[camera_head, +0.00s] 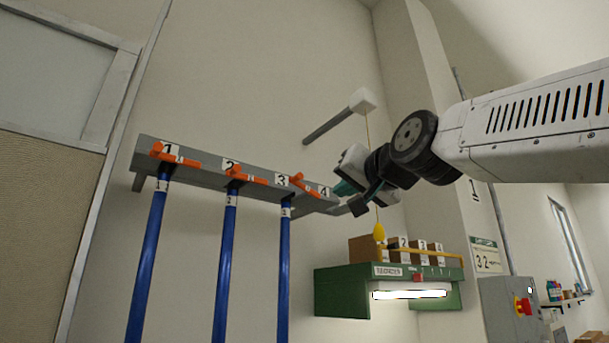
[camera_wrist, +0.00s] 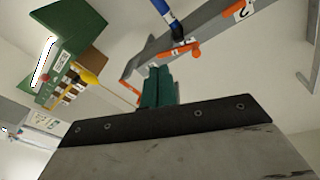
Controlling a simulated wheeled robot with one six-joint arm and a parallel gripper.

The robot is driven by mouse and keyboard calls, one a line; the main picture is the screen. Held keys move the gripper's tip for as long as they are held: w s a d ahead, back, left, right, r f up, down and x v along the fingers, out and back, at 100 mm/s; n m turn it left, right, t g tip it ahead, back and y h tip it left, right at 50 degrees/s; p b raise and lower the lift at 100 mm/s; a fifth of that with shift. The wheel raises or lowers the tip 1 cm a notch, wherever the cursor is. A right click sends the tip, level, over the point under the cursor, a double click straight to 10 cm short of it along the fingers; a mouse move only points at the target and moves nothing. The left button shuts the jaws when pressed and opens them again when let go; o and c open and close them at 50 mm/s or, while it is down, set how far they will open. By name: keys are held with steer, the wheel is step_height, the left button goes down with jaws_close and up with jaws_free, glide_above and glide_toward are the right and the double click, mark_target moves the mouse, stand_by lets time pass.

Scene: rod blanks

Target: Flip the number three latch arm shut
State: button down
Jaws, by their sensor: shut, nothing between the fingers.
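A grey rail (camera_head: 205,178) carries number plates 1 to 4. The number three latch arm (camera_head: 306,187) is orange and sits by plate 3 (camera_head: 282,180), slanting more steeply than the other two. In the wrist view an orange latch arm (camera_wrist: 181,51), apparently number three, lies on the rail beside the top of a blue rod (camera_wrist: 168,15). My gripper (camera_head: 345,188) is at the rail's right end, right of that latch arm. Its green fingers (camera_wrist: 157,72) are shut and empty, apparently short of the latch arm; contact cannot be told.
Orange latch arms one (camera_head: 178,158) and two (camera_head: 248,178) lie along the rail. Blue rods hang below plates 1, 2 and 3. A green shelf (camera_head: 340,290) with boxes stands at lower right. A yellow pendant (camera_head: 378,233) hangs on a cord below my gripper.

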step_height(320, 180, up, 8)
steer(key=a+t+y, duration=0.2)
steer(key=w+a, duration=0.5)
steer(key=w, duration=0.1)
steer(key=shift+w+f, duration=0.4)
steer(key=shift+f, duration=0.05)
steer(key=shift+a, duration=0.1)
